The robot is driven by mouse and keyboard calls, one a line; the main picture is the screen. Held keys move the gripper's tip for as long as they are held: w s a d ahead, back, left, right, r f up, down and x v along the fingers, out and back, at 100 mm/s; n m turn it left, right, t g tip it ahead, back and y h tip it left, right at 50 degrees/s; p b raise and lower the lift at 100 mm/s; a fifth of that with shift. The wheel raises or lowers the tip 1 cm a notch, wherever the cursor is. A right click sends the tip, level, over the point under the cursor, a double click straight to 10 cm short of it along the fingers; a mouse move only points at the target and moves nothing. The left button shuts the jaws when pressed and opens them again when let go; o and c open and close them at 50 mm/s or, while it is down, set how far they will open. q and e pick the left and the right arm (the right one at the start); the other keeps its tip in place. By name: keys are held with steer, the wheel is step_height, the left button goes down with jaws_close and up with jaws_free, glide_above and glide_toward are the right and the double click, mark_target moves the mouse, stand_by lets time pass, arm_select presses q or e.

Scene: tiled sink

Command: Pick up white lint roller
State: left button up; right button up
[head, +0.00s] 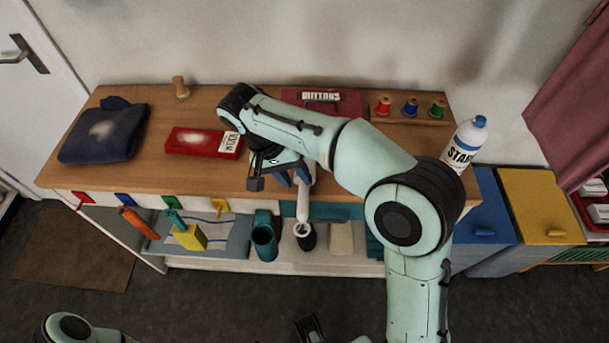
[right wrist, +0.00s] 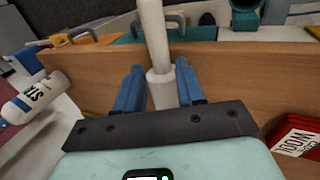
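The white lint roller (head: 303,205) shows in the head view below my right gripper, at the table's front edge. Its upper part is partly hidden by the gripper. In the right wrist view the lint roller (right wrist: 154,35) runs up out of the picture, with its thicker end between the two blue fingers. My right gripper (head: 293,177) has one finger on each side of it. The fingers lie close to it in the right wrist view (right wrist: 160,75), and I cannot tell whether they touch it.
On the wooden table (head: 215,178) are a folded dark cloth (head: 103,132), a red box (head: 200,142), a red buttons case (head: 325,101), a spool rack (head: 410,112) and a starch bottle (head: 466,143). Below are hanging tools and a teal cup (head: 264,242).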

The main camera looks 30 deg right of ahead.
mark_target(302, 187)
steer(key=x, duration=0.3)
steer(key=shift+s+f+b, duration=0.15)
steer(key=shift+f+b, duration=0.2)
jaws_close()
steer(key=shift+r, duration=0.15)
step_height(302, 187, up, 20)
steer(key=p, duration=0.5)
steer(key=shift+p, duration=0.35)
